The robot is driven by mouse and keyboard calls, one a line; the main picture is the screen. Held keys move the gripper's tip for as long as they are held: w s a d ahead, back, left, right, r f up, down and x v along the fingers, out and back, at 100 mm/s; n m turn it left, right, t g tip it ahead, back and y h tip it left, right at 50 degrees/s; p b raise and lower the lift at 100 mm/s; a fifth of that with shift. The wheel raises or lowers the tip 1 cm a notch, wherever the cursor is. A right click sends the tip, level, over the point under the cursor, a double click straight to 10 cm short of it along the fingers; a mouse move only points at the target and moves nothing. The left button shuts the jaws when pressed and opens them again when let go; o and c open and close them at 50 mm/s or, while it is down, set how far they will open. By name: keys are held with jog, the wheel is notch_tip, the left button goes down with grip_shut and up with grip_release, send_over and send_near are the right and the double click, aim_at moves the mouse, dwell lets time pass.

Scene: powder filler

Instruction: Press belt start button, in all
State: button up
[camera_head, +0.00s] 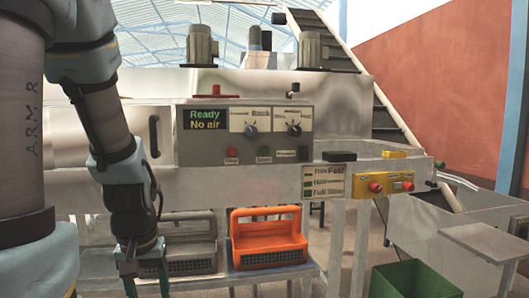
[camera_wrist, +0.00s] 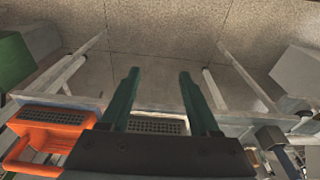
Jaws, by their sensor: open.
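The grey control panel (camera_head: 243,133) faces me on the machine, with a display (camera_head: 204,119) reading "Ready / No air". Along its lower edge are a red button (camera_head: 232,152), a green button (camera_head: 264,152) and a dark button (camera_head: 303,153); their small labels are hard to read. A yellow panel (camera_head: 391,176) to the right carries red buttons, one on its left (camera_head: 376,187). I cannot tell which button is the belt start. My gripper (camera_head: 147,280) hangs low at the left, pointing down, open and empty, apart from all buttons. Its fingers show spread in the wrist view (camera_wrist: 159,72).
An orange crate (camera_head: 268,258) and a grey crate (camera_head: 190,266) sit on a low shelf under the machine. A label plate (camera_head: 323,182) and a black block (camera_head: 339,156) are beside the panels. A green bin (camera_head: 415,280) and a grey side table (camera_head: 485,242) stand at right.

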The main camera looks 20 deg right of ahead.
grip_shut()
dwell(1.4)
